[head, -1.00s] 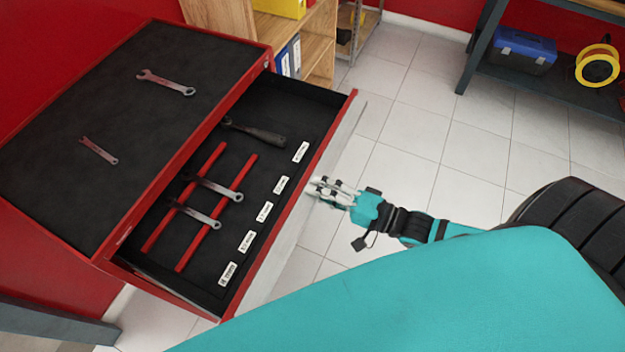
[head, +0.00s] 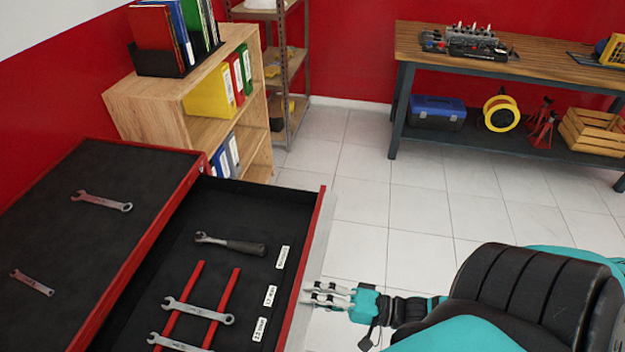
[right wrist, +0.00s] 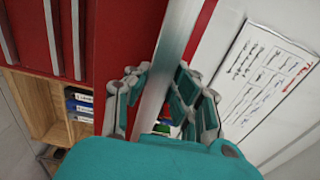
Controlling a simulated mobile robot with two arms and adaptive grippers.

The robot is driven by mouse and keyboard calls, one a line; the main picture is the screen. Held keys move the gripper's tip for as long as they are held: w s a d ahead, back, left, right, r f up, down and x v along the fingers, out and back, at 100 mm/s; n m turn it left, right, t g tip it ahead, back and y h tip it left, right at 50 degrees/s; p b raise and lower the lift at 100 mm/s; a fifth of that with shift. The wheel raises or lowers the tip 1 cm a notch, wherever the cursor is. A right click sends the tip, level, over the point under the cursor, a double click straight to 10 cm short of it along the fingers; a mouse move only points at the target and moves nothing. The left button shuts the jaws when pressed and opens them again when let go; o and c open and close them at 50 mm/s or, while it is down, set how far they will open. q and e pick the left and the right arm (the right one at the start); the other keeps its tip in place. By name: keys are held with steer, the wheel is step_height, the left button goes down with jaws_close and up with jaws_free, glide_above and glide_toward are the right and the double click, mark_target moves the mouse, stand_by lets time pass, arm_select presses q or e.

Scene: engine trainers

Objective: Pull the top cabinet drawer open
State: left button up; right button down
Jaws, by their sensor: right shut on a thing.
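The red cabinet has a black top (head: 95,225) with two wrenches on it. Its top drawer (head: 140,318) stands well out from the body, showing a dark lining, a ratchet (head: 230,243), wrenches on red rails and white labels. My right gripper (head: 318,294) is at the drawer's front edge. In the right wrist view its fingers (right wrist: 155,105) lie on both sides of the pale metal strip (right wrist: 170,65) along the drawer front, shut on it. My left gripper is not in view.
A wooden shelf (head: 150,108) with binders stands behind the cabinet, with a metal rack (head: 290,90) beside it. A workbench (head: 440,65) stands at the back right. The tiled floor (head: 385,210) between is clear.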

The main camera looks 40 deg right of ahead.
steer(key=c, duration=1.2)
jaws_free()
steer(key=shift+s+f, duration=0.15)
steer(key=shift+f, duration=0.35)
steer(key=shift+r, duration=0.2)
steer(key=v, duration=1.2)
steer(key=shift+r, duration=0.1)
